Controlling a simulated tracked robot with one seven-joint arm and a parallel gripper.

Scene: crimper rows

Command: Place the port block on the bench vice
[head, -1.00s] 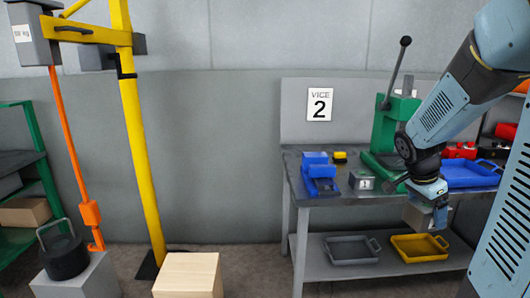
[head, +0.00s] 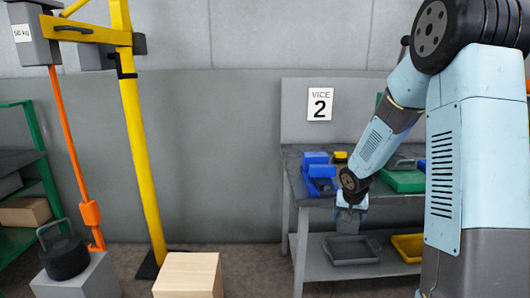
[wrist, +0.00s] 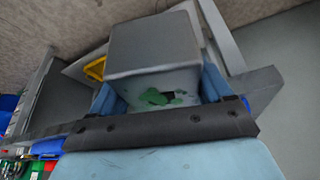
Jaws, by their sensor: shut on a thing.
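The port block (wrist: 150,55) is a grey box with green patches on its near face. It sits between the blue fingers of my gripper (head: 350,218) in the wrist view, and the gripper is shut on it. In the head view the gripper hangs in front of the bench's front edge, and the block is hard to make out there. The bench vice (head: 320,172) is blue and stands at the left end of the bench, under the "VICE 2" sign (head: 320,104). The gripper is just right of the vice and lower in the picture. The vice jaws look empty.
The grey bench (head: 292,170) has a lower shelf with a grey tray (head: 350,250) and a yellow tray (head: 408,247). My arm hides much of the green press (head: 403,182). A yellow hoist post (head: 143,150) stands left.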

